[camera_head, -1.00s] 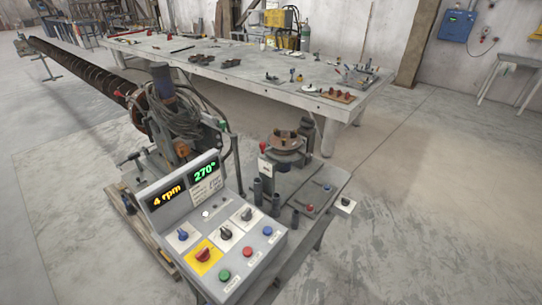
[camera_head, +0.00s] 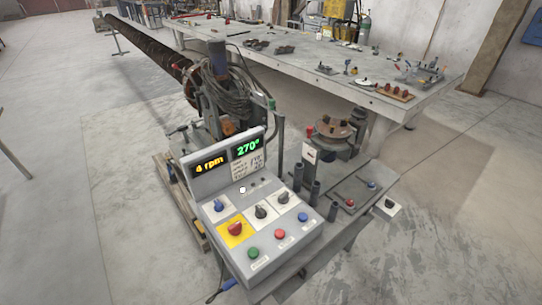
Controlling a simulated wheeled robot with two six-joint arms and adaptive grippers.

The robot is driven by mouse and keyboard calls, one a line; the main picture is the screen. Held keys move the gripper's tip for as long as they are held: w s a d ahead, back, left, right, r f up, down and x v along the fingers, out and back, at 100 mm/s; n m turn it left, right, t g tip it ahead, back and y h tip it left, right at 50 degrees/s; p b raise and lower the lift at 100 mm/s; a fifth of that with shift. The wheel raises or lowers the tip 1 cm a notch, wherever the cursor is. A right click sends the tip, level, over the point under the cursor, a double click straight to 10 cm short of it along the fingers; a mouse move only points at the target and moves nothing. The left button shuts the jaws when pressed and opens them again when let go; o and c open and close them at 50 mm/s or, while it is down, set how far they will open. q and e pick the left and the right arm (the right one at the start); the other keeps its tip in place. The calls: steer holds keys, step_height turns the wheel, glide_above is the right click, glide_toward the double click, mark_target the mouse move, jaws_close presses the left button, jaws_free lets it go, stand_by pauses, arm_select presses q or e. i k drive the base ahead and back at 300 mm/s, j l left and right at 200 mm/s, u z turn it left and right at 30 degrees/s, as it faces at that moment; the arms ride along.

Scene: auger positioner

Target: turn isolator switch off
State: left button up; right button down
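A grey control box (camera_head: 222,247) stands in the middle of the view with a sloped front panel. The isolator switch appears to be the red rotary knob (camera_head: 235,229) on a yellow plate (camera_head: 232,239) at the panel's left; its exact turn angle is too small to read. Beside it are a blue knob (camera_head: 218,206) on a white plate and two dark knobs, one of them the middle one (camera_head: 261,212). Green (camera_head: 253,252), red (camera_head: 279,234) and blue (camera_head: 303,217) buttons line the front edge. Neither of my grippers is in view.
Displays above the panel read 4 rpm (camera_head: 209,165) and 270° (camera_head: 247,148). A machine with cables (camera_head: 225,85) and a long auger (camera_head: 150,48) extend behind. A round fixture (camera_head: 336,130) stands right of the box. A long workbench (camera_head: 300,65) lies behind.

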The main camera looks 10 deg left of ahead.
mark_target(235, 229)
steer(key=k+j+u, duration=0.15)
steer(key=j, duration=0.65)
steer(key=k+j+u, duration=0.1)
steer(key=j, duration=0.75)
steer(key=k+j+u, duration=0.15)
steer(key=j, duration=0.65)
steer(key=i, duration=0.05)
